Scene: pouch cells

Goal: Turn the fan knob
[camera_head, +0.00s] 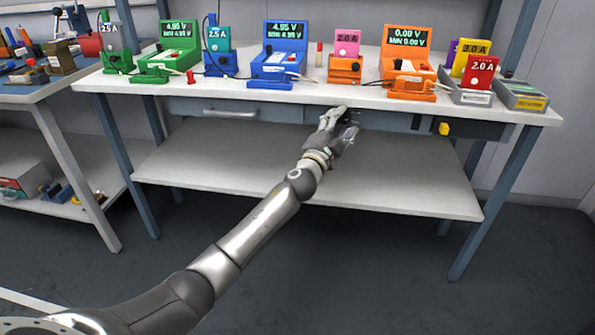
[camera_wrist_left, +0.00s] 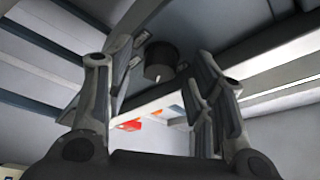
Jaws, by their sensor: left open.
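The dark round knob (camera_wrist_left: 160,62), which looks like the fan knob, sits on the front face under the bench top in the left wrist view. My left gripper (camera_head: 338,116) is at the bench's front rail in the head view, just below the top's edge. It is open, with one finger on each side of the knob in the wrist view. I cannot tell whether a finger touches the knob. In the head view the gripper largely hides the knob. My right gripper is not in view.
The white bench top (camera_head: 345,94) carries green, blue and orange testers with displays. A drawer (camera_head: 232,113) is left of my gripper, and a yellow part (camera_head: 443,129) is right of it on the rail. A lower shelf (camera_head: 230,168) lies empty below.

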